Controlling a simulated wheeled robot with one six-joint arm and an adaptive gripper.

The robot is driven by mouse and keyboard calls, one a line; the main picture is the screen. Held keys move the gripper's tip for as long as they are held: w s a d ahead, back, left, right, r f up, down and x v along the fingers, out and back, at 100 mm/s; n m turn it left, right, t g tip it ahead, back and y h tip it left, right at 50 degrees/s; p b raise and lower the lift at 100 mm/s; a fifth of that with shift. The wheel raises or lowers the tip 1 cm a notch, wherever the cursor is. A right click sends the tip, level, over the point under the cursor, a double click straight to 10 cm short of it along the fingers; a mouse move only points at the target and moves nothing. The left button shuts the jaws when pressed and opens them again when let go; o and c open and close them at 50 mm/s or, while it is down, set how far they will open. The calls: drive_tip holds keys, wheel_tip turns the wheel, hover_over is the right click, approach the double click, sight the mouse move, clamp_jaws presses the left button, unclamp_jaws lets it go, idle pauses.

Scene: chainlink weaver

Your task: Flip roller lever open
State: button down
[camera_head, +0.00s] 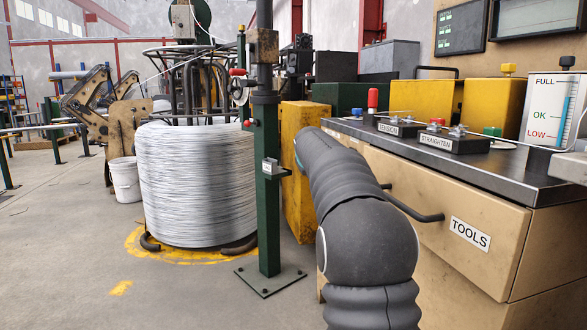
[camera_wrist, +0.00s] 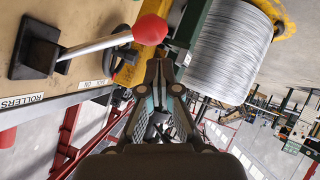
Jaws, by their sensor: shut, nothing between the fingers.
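The roller lever (camera_wrist: 98,45) shows at the upper left of the wrist view. It is a metal rod rising from a black base (camera_wrist: 36,50), ending in a red ball knob (camera_wrist: 150,29). A ROLLERS label (camera_wrist: 22,101) lies beside the base, and smaller lettering (camera_wrist: 93,84) lies under the rod. My gripper (camera_wrist: 160,66) is shut and empty. In the picture its tips lie just below the knob; whether they touch it I cannot tell. In the head view my arm hides the gripper, and I cannot make out the roller lever there.
The bench (camera_head: 480,170) has a dark top carrying TENSION (camera_head: 388,129) and STRAIGHTEN (camera_head: 436,142) blocks. A dark handle (camera_head: 415,207) sticks out from its front. A green post (camera_head: 268,190) and a big wire coil (camera_head: 197,185) stand to the left. Open floor lies at far left.

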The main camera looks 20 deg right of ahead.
drive_tip(key=shift+d+f+b, duration=0.2)
drive_tip(key=shift+f+b, duration=0.1)
drive_tip(key=shift+f, duration=0.9)
drive_tip(key=shift+f, duration=0.15)
drive_tip(key=s+a+r+p, duration=0.1)
drive_tip(key=s+a+r, duration=0.6)
drive_tip(key=a, duration=0.1)
drive_tip(key=shift+s+r, duration=0.3)
drive_tip(key=shift+r, duration=0.05)
